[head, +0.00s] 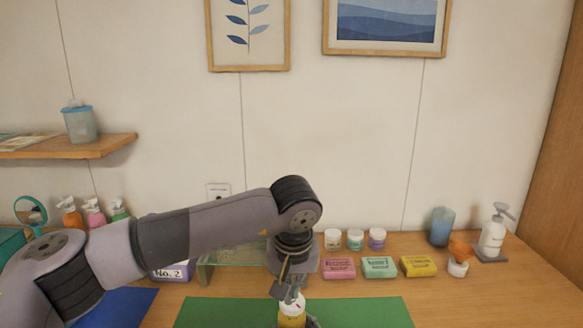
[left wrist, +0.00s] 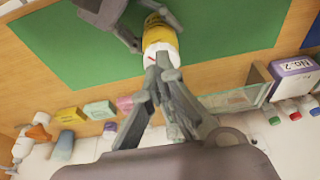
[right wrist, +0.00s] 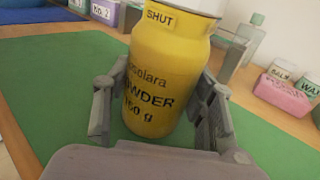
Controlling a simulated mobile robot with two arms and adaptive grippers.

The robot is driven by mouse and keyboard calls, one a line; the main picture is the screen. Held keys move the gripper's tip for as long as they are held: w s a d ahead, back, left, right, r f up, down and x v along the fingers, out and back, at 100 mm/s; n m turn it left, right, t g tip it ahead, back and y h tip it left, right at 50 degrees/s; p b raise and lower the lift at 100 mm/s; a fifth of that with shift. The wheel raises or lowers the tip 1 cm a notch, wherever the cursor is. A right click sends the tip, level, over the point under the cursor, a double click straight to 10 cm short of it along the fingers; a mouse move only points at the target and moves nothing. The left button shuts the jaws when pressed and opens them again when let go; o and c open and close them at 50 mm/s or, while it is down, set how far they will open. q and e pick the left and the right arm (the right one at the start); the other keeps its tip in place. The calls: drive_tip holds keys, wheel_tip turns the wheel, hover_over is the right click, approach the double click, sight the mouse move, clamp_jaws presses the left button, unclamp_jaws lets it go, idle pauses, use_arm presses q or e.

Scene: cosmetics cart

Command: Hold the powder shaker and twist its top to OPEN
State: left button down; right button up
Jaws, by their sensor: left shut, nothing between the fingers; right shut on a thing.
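The powder shaker (right wrist: 158,75) is a yellow bottle with a white top (left wrist: 160,50) that bears a red mark. It stands upright over the green mat, at the bottom of the head view (head: 291,319). The word SHUT is printed on its shoulder in the right wrist view. My right gripper (right wrist: 157,110) is shut around the yellow body, one finger on each side. My left gripper (head: 285,292) comes from above, its fingers shut and empty, tips at the white top. In the left wrist view the left fingertips (left wrist: 158,72) overlap the top; I cannot tell whether they touch it.
The green mat (head: 365,312) is clear around the shaker. Behind are pink (head: 339,268), green (head: 379,267) and yellow (head: 418,266) bars, small jars (head: 355,239), a blue cup (head: 441,226) and a pump bottle (head: 493,235). A "No. 2" box (head: 172,273) stands left.

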sight(283, 312)
use_arm(q)
drive_tip(key=shift+w+a+f, duration=0.1)
drive_tip(key=shift+a+f, duration=0.2)
drive_tip(key=shift+f, duration=0.8)
drive_tip(key=shift+s+a+f, duration=0.1)
drive_tip(key=shift+a+f, duration=0.2)
drive_tip(key=shift+f, duration=0.8)
drive_tip(key=shift+w+a+f, duration=0.1)
drive_tip(key=shift+a+f, duration=0.2)
drive_tip(key=shift+f, duration=0.8)
